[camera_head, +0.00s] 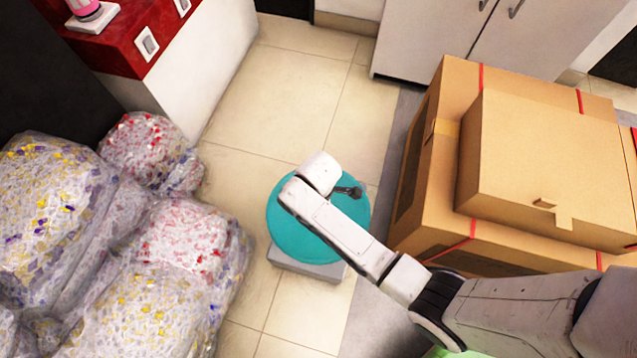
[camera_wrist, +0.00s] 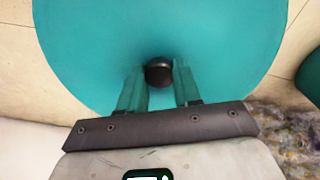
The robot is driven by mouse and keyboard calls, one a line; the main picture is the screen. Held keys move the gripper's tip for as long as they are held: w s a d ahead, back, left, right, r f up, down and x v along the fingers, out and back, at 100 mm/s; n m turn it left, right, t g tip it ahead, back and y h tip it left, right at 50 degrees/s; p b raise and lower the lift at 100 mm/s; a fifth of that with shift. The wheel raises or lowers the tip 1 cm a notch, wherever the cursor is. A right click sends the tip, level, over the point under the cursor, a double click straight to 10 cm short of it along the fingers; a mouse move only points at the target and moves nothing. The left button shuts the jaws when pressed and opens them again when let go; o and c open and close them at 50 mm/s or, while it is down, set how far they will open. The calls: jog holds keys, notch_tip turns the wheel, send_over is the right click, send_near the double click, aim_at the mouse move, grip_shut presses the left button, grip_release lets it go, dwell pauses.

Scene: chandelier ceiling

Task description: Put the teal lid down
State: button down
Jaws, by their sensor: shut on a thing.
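The teal lid (camera_head: 293,238) is a round disc in the middle of the head view, partly covered by my arm. In the wrist view the lid (camera_wrist: 90,45) fills most of the upper picture, with a dark round knob (camera_wrist: 158,72) on it. My gripper (camera_wrist: 158,88) has its two teal-tinted fingers on either side of the knob and is shut on it. In the head view the gripper is mostly hidden behind my arm. A grey block (camera_head: 305,265) shows under the lid's near edge. I cannot tell whether the lid touches it.
Clear bags of coloured scraps (camera_head: 180,235) pile up on the left. Large cardboard boxes (camera_head: 545,165) stand on the right. Tiled floor (camera_head: 290,90) is free beyond the lid, up to white cabinets (camera_head: 430,40). A dark teal thing (camera_wrist: 311,78) shows at the wrist view's right edge.

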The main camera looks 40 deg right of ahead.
notch_tip(320, 180, down, 8)
jog(key=b, duration=0.3)
jog(key=shift+r+b, duration=0.25)
jog(key=shift+b, duration=0.1)
jog(key=shift+r, duration=0.1)
jog(key=c, duration=0.8)
grip_release()
notch_tip(320, 180, up, 12)
jog(key=p, duration=0.6)
jog(key=shift+p, duration=0.3)
jog(key=s+d+r+m, duration=0.2)
jog(key=s+r+m, duration=0.2)
jog(key=s, duration=0.1)
jog(key=s+d+r+m, duration=0.3)
jog(key=s+r+m, duration=0.1)
jog(key=s, duration=0.2)
jog(key=s+d+r+m+t, duration=0.1)
jog(key=s+d+r+m, duration=0.2)
jog(key=s+r+m, duration=0.1)
jog(key=shift+s+r, duration=0.6)
jog(key=shift+s, duration=0.15)
